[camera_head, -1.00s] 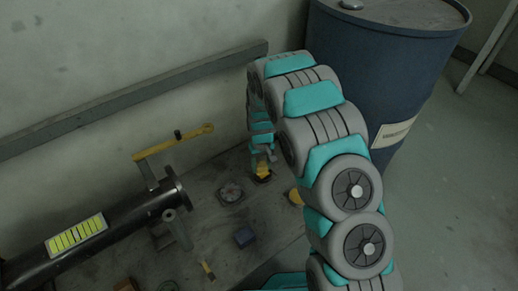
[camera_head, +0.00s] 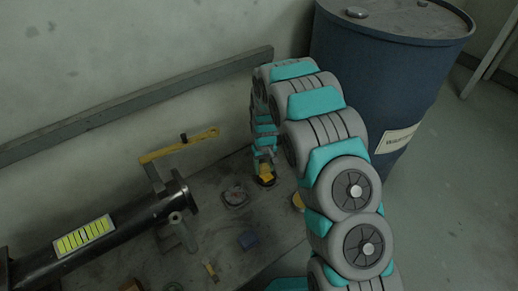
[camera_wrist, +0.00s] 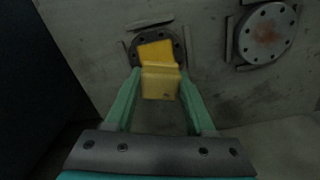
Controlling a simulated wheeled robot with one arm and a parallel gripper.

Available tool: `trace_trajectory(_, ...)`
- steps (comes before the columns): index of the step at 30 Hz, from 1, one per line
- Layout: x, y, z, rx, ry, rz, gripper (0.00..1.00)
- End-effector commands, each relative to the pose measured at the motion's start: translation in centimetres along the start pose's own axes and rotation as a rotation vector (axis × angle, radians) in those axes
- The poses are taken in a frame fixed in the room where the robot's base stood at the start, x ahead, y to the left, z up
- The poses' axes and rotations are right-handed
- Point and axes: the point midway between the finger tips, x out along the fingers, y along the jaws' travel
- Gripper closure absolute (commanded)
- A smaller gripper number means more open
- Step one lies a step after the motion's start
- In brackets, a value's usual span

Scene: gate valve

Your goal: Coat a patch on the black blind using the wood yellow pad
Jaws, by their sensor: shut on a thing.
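My gripper (camera_wrist: 160,76) is shut on the wood yellow pad (camera_wrist: 160,84), with one green finger on each side of it. In the head view my gripper (camera_head: 265,158) points down at the bench, with the yellow pad (camera_head: 265,170) at its tip. The black blind (camera_wrist: 177,44), a dark disc with bolt holes around its rim, lies just past the pad in the wrist view. Yellow covers much of its face; I cannot tell whether that is the pad's lower part or coating. The blind (camera_head: 269,182) is partly hidden behind the pad in the head view. Contact is unclear.
A grey blind with a rusty centre (camera_wrist: 266,33) lies beside the black one. A dark pipe (camera_head: 110,238) with a yellow lever (camera_head: 180,146) is at left. A blue drum (camera_head: 385,80) stands behind my arm.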

Motion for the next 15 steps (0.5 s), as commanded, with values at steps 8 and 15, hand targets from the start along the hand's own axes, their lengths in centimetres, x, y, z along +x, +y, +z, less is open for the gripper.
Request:
trace_trajectory(8,-2.2,0.1,-0.5,0.002,0.003,0.001,1.00)
trace_trajectory(15,-4.4,0.2,-0.5,0.003,0.003,0.001,1.00)
